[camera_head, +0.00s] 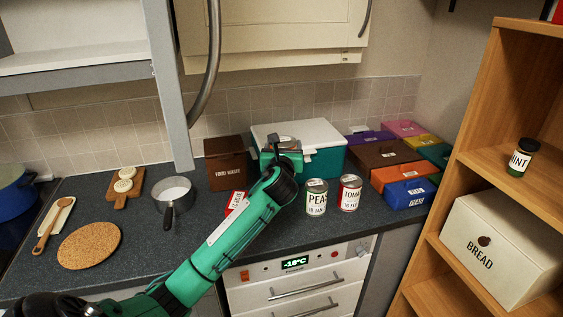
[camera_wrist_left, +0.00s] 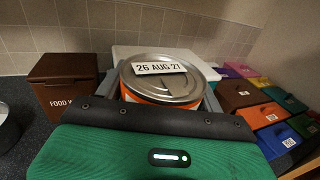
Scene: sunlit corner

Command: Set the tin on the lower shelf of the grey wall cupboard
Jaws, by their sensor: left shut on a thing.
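My left gripper (camera_head: 281,152) is shut on a tin (camera_wrist_left: 168,88). In the left wrist view the tin has a silver lid marked "26 AUG 27" and an orange and white side, and sits between the fingers. In the head view it is mostly hidden by the gripper; its top (camera_head: 284,139) just shows. The gripper holds it in front of the teal box with a white lid. The grey wall cupboard (camera_head: 75,79) is at the upper left, with its door (camera_head: 170,90) standing open and its lowest board showing. My right gripper is not in view.
The cupboard door and its long handle (camera_head: 210,60) hang between the tin and the cupboard opening. A pea tin (camera_head: 316,198), a tomato tin (camera_head: 349,194), a saucepan (camera_head: 172,192) and a food waste box (camera_head: 226,165) stand on the counter. A wooden shelf unit (camera_head: 470,150) is at the right.

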